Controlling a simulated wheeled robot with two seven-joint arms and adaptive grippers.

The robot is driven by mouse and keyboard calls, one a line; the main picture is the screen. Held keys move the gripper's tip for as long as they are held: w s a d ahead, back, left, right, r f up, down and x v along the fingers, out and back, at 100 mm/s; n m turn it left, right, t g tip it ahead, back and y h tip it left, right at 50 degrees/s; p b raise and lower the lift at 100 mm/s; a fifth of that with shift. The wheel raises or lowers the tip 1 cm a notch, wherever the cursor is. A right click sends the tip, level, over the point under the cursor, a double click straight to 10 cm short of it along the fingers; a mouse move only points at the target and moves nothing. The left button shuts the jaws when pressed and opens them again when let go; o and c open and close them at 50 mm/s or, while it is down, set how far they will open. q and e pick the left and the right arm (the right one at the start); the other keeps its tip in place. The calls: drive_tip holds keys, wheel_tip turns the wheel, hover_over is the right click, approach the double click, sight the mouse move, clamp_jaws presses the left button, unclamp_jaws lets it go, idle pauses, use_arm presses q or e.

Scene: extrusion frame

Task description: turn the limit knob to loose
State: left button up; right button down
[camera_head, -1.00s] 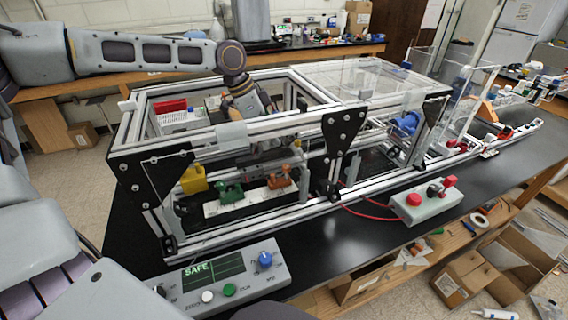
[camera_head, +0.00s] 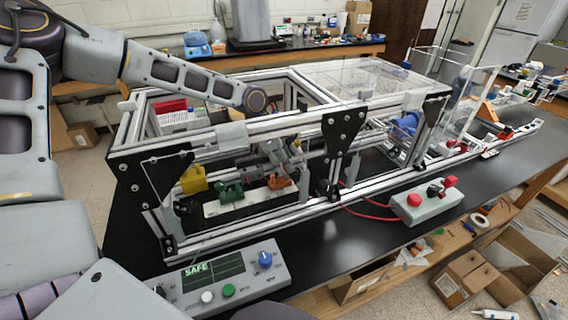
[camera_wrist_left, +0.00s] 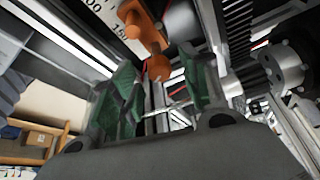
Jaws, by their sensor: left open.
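An orange piece with a rounded knob (camera_head: 279,181) sits at the right end of a white strip inside the extrusion frame. No readable label marks it as the limit knob. A green piece (camera_head: 230,192) sits on the same strip to its left. My left gripper (camera_head: 279,156) reaches down inside the frame, just above the orange piece. In the left wrist view my left gripper (camera_wrist_left: 168,82) is open, with its green-padded fingers apart. The orange knob (camera_wrist_left: 159,67) shows beyond and between them; contact cannot be told. My right gripper is out of view.
Aluminium rails of the frame (camera_head: 275,128) surround my left arm. A yellow block (camera_head: 193,180) stands left of the strip. A control panel (camera_head: 270,273) reading SAFE has a blue knob (camera_head: 265,259). A box with a red button (camera_head: 425,207) stands right on the black bench.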

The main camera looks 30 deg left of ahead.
use_arm(q)
drive_tip(key=shift+d+f, duration=0.15)
drive_tip(key=shift+f, duration=0.3)
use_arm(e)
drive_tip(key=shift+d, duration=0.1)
use_arm(q)
clamp_jaws()
drive_tip(key=shift+n+y, duration=0.3)
drive_tip(key=shift+n, duration=0.7)
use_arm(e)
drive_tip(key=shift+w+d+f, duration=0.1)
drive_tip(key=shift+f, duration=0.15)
use_arm(q)
drive_tip(key=shift+t+b, duration=0.3)
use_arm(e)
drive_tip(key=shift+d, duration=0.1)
use_arm(q)
drive_tip(key=shift+d+n, duration=0.1)
drive_tip(key=shift+n, duration=0.5)
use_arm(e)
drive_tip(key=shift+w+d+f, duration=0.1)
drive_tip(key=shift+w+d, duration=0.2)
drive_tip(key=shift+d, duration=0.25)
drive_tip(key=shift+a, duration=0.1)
